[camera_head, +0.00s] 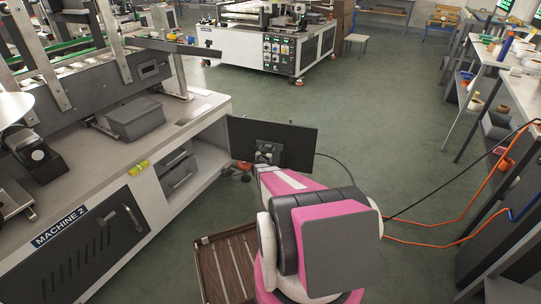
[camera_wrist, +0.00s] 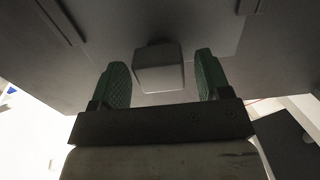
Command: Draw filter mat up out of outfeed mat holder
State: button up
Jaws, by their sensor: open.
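In the wrist view my gripper (camera_wrist: 160,62) is open, with a green ribbed pad on each side. A grey block (camera_wrist: 159,72) stands between the pads, with a visible gap on both sides. Behind it spreads a broad dark grey surface (camera_wrist: 90,40) with narrow slots or ridges near the top. In the head view my gripper (camera_head: 267,153) is small and partly hidden by my pink arm, in front of an upright dark panel (camera_head: 296,147). I cannot tell for certain which of these parts is the filter mat or the outfeed mat holder.
The machine bench marked MACHINE 2 (camera_head: 140,165) runs along the left, with an open bay near the panel. A brown slatted platform (camera_head: 225,268) lies low beside my arm. Cables cross on the right towards shelving (camera_head: 500,80).

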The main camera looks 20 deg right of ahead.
jog(key=c, duration=1)
jog(key=shift+r, duration=0.15)
jog(key=shift+r, duration=7.6)
